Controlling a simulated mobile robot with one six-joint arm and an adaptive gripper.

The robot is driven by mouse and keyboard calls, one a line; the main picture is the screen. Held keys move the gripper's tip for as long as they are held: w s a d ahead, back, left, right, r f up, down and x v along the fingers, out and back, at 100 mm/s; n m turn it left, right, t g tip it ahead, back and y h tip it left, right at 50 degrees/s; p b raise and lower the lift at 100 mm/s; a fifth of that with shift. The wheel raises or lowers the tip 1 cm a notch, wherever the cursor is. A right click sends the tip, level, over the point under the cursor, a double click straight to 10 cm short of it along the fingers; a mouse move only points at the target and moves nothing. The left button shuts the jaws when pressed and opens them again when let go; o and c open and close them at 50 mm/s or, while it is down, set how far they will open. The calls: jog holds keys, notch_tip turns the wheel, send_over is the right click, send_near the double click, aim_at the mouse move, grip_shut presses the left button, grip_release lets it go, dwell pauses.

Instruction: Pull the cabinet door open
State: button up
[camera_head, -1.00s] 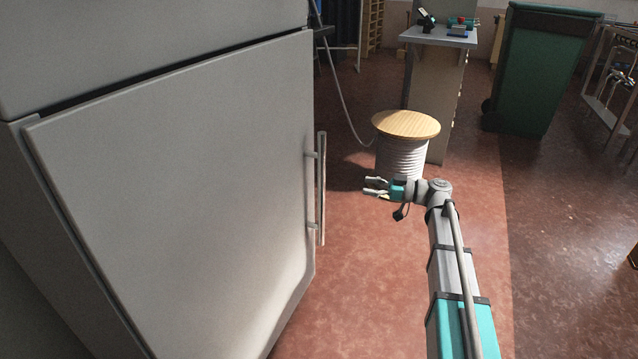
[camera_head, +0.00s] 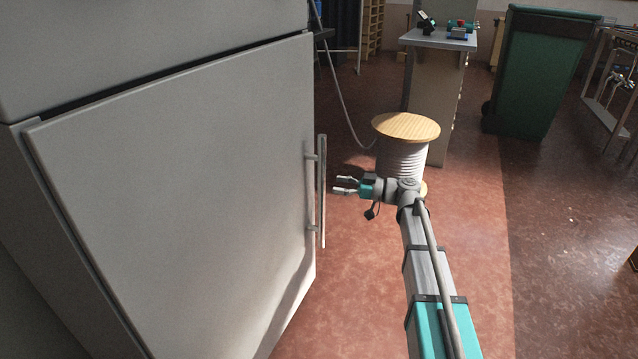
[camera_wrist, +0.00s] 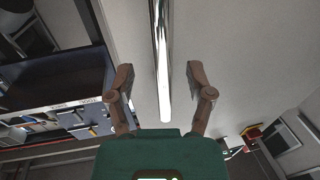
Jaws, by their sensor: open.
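The cabinet door (camera_head: 180,200) is a large light-grey panel at the left of the head view, and it looks closed. Its vertical bar handle (camera_head: 321,190) stands off the door's right edge on two mounts. My gripper (camera_head: 337,185) is open, a short gap to the right of the handle and pointing at it. In the wrist view the shiny handle (camera_wrist: 161,60) runs down between the two fingers of my gripper (camera_wrist: 160,78), and neither finger appears to touch it. The door's face (camera_wrist: 225,60) fills much of the background there.
A cable spool with a wooden top (camera_head: 405,127) stands on the floor just behind my gripper. Further back are a grey cabinet with items on top (camera_head: 436,80) and a green wheeled bin (camera_head: 537,75). The reddish floor (camera_head: 350,290) before the door is clear.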

aim_at(322, 182)
jog(key=shift+w+a, duration=0.2)
jog(key=shift+a, duration=1.15)
jog(key=shift+w+a, duration=0.2)
jog(key=shift+a, duration=1.1)
